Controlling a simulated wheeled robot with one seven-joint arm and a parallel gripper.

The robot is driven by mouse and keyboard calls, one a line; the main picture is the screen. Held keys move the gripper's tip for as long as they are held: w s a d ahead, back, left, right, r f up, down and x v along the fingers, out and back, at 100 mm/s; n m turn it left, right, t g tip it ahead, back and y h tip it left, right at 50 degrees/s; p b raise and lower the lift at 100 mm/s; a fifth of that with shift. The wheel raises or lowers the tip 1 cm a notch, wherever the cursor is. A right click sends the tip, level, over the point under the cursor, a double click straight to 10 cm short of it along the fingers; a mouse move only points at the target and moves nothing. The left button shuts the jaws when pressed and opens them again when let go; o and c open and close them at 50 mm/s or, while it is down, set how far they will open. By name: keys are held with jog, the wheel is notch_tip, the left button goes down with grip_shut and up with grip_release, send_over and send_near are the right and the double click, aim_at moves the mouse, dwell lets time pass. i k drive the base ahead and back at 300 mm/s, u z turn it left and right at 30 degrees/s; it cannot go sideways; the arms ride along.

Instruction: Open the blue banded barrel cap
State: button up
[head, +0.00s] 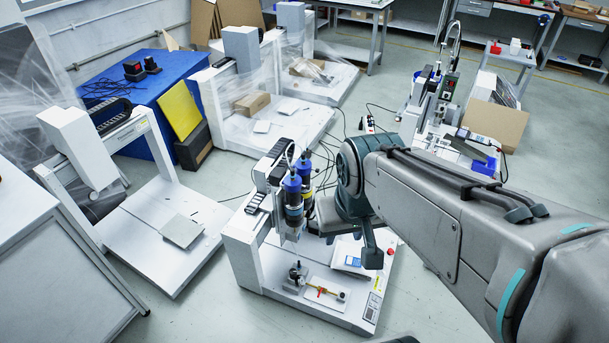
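Two dark upright barrels with blue caps are mounted side by side on the gantry machine (243,240) in front of me. The nearer barrel's blue cap (291,183) sits on top, and it looks closed. The farther barrel's blue cap (304,163) is just behind it; that barrel shows a yellowish band. My gripper (345,228) is at the end of my arm, just right of the barrels and above the machine's bed. Its fingers are partly hidden and seen edge-on, so their opening is unclear. It appears apart from the caps.
The machine's bed holds a small fixture (322,292) and a panel with a red button (390,251). Another gantry machine (165,225) stands at left, beside a blue-covered table (150,75). More machines stand behind. Cables run over the floor. Clear floor (215,310) lies at front left.

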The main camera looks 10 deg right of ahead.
aim_at(295, 185)
jog(key=k, duration=0.15)
jog(key=z, duration=0.95)
jog(key=i, duration=0.55)
jog(key=u, duration=0.25)
